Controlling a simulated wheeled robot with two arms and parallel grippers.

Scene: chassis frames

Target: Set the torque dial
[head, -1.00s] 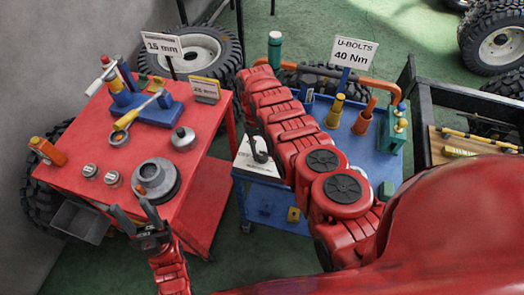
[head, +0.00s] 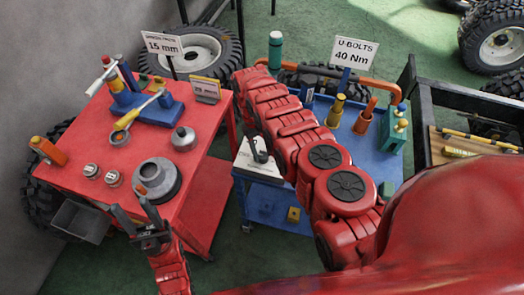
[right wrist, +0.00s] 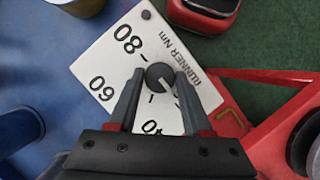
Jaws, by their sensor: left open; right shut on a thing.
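The torque dial is a white plate (right wrist: 100,65) with black numbers 80, 60 and 40 and the word RUNNER Nm. A round dark knob (right wrist: 157,75) sits at its middle, with a pale pointer line aimed to the lower right in the right wrist view. My right gripper (right wrist: 159,80) has its two fingers on either side of the knob, shut on it. In the head view the plate (head: 246,162) lies at the near left of the blue cart, under my right gripper (head: 262,155). A sign (head: 354,56) reads U-BOLTS 40 Nm. My left gripper (head: 130,206) is open and empty.
The red cart (head: 100,155) at left carries a grey round part (head: 157,178), a blue stand (head: 147,113) and tools. The blue cart (head: 372,165) holds yellow, orange and green items. My right arm crosses over the blue cart.

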